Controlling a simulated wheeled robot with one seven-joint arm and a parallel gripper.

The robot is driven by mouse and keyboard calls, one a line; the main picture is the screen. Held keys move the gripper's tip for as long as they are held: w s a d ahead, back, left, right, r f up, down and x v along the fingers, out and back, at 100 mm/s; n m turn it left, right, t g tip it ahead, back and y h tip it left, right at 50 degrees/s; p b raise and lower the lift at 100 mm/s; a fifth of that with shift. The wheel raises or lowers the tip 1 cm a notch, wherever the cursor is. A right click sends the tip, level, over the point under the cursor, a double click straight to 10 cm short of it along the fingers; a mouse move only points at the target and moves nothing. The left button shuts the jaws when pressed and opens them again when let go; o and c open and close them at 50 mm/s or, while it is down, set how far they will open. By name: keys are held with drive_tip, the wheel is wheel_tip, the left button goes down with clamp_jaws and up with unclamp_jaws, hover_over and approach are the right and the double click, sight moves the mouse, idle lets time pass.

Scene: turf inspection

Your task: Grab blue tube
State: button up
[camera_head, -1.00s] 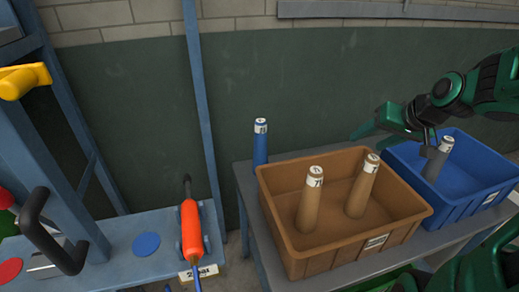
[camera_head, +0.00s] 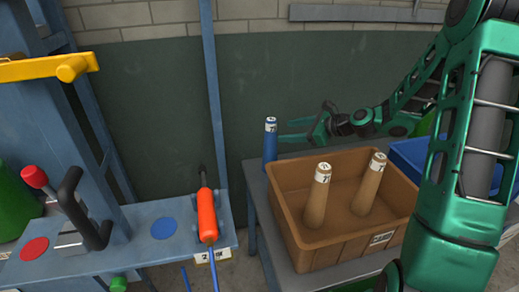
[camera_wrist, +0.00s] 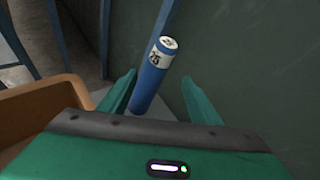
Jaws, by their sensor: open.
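The blue tube (camera_head: 270,143) stands upright on the grey table behind the left back corner of the brown crate, with a white label at its top. It also shows in the wrist view (camera_wrist: 148,85), between and beyond the two green fingers. My gripper (camera_head: 283,130) is open, its fingers pointing left toward the tube from the right. In the wrist view my gripper (camera_wrist: 160,95) has one finger on each side of the tube in the picture; no contact shows.
The brown crate (camera_head: 345,245) holds two tan tubes (camera_head: 317,196) and sits just in front of the blue tube. A blue crate (camera_head: 408,150) is partly hidden behind my arm. A bench at left holds an orange-handled tool (camera_head: 207,215). A dark green wall stands behind.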

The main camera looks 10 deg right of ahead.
sight(274, 131)
drive_tip(key=w+a, duration=0.1)
drive_tip(key=w+a+f+m, duration=0.1)
drive_tip(key=w+a, duration=0.1)
drive_tip(key=w+a+f+m, duration=0.1)
drive_tip(key=w, duration=0.1)
drive_tip(key=shift+a+f+y, duration=0.25)
drive_tip(key=shift+a+y, duration=0.1)
drive_tip(key=shift+y, duration=0.05)
drive_tip(key=shift+x, duration=2.7)
drive_tip(key=shift+s+a+r, duration=0.1)
drive_tip(key=shift+s, duration=0.05)
drive_tip(key=c, duration=1.1)
drive_tip(key=shift+c, duration=0.3)
